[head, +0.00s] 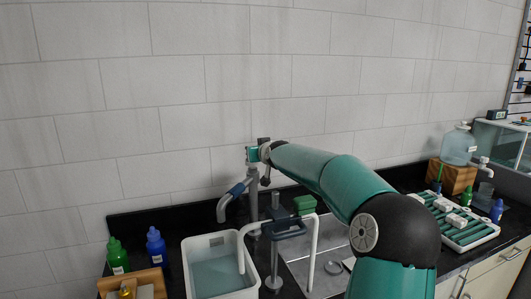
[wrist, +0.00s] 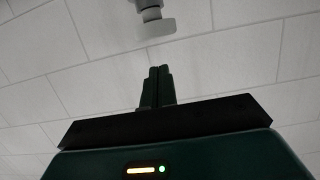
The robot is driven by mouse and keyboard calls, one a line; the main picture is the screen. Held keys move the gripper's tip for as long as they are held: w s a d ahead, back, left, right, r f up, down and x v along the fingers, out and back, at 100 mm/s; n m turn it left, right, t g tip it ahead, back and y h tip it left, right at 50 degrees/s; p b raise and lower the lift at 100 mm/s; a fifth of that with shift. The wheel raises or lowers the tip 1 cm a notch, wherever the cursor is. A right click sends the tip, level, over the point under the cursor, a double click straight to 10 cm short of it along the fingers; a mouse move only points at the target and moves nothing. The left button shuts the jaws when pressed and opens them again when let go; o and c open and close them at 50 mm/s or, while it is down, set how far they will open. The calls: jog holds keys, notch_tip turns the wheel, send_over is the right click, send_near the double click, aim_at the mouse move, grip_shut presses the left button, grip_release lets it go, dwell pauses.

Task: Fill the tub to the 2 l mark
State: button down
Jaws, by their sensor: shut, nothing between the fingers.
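The white tub (head: 214,240) stands at the bottom of the head view with pale blue water (head: 220,272) in it. I cannot read a 2 l mark on its wall. A grey tap (head: 253,190) with a blue-sleeved spout (head: 236,188) rises behind it, the spout's end above the tub's back edge. No stream shows under the spout. My gripper (head: 252,154) is at the top of the tap. In the wrist view my gripper (wrist: 159,72) has its fingers together and empty, just below a grey knob-like part (wrist: 154,24), apart from it.
A white bent tube (head: 316,240) runs from inside the tub towards the sink (head: 295,272), beside a dark clamp stand (head: 274,250). Green (head: 117,257) and blue (head: 156,246) bottles stand left of the tub. A drying rack (head: 455,222) and water jug (head: 458,147) are at right.

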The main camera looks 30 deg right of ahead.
jog(key=v, duration=0.7)
jog(key=shift+a, duration=0.2)
jog(key=shift+s+r, duration=0.15)
jog(key=shift+d, duration=0.1)
dwell(1.5)
